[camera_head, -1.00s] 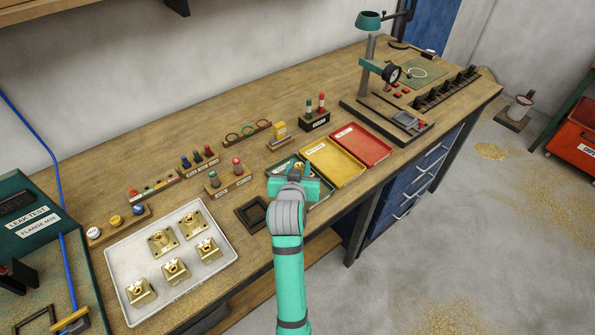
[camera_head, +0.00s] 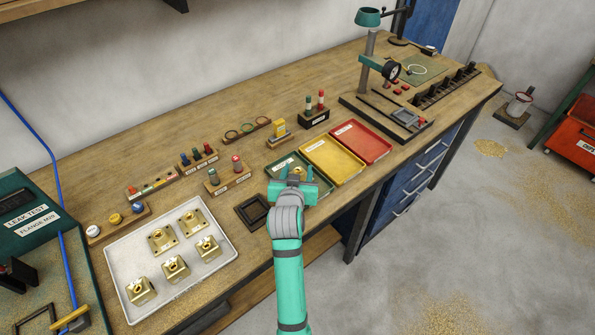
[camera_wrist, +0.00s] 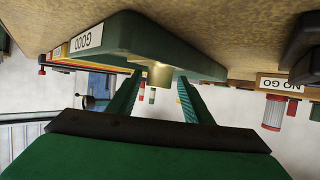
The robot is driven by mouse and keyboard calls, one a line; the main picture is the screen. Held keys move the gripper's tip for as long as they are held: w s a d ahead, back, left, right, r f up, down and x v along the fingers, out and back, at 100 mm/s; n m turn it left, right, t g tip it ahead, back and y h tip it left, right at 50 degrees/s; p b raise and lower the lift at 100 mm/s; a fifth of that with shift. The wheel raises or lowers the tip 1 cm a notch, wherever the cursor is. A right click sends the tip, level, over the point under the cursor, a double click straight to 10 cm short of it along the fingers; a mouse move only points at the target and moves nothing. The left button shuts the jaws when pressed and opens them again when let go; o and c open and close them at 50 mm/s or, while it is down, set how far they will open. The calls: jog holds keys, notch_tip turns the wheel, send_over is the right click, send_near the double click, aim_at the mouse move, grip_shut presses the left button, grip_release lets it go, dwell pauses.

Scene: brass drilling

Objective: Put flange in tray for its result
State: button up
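A brass flange (camera_head: 297,171) sits in the green tray (camera_head: 278,190). In the wrist view the tray's "GOOD" label (camera_wrist: 87,40) shows upside down, and the flange's brass boss (camera_wrist: 160,75) stands out from the tray. My gripper (camera_head: 298,180) is over the tray, close to the flange. In the wrist view my gripper's two fingers (camera_wrist: 160,88) are spread to either side of the boss, with gaps visible between them and the brass. Part of the flange and the tray's near side are hidden by my gripper.
The yellow tray (camera_head: 332,160) and red tray (camera_head: 361,142) stand right of the green tray. A white tray (camera_head: 203,268) with several brass flanges is at the left. A dark square fixture (camera_head: 252,212) and the labelled gauge block (camera_head: 228,182) stand close left of my gripper.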

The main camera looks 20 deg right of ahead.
jog(key=shift+s+d+r, duration=0.1)
jog(key=shift+s+r, duration=0.1)
jog(key=shift+s, duration=0.05)
jog(key=v, duration=1.2)
jog(key=shift+w, duration=0.15)
